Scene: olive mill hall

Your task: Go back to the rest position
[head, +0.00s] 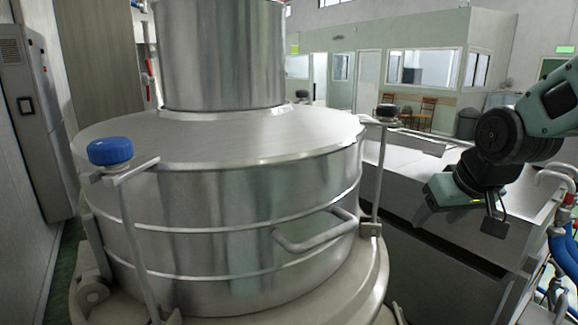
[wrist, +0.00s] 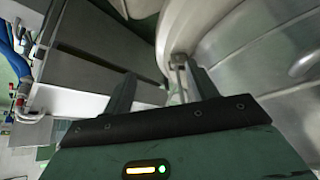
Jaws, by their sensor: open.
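My gripper (wrist: 160,85) shows in the wrist view with its two fingers apart and nothing between them. In the head view my gripper (head: 462,212) hangs at the right, over the metal trough and to the right of the big steel vessel (head: 230,215). It is apart from the vessel. A clamp post with a dark knob (head: 386,110) stands at the vessel's right edge, between the vessel and my gripper. A clamp with a blue knob (head: 110,151) stands at the vessel's front left. A bent handle (head: 315,235) sticks out of the vessel's side.
The metal trough (head: 405,185) lies right of the vessel, below my gripper. Blue hoses (head: 562,255) and a red-handled pipe (head: 557,178) are at the far right. A grey cabinet (head: 28,120) stands at the left. Wooden chairs (head: 427,108) stand far back.

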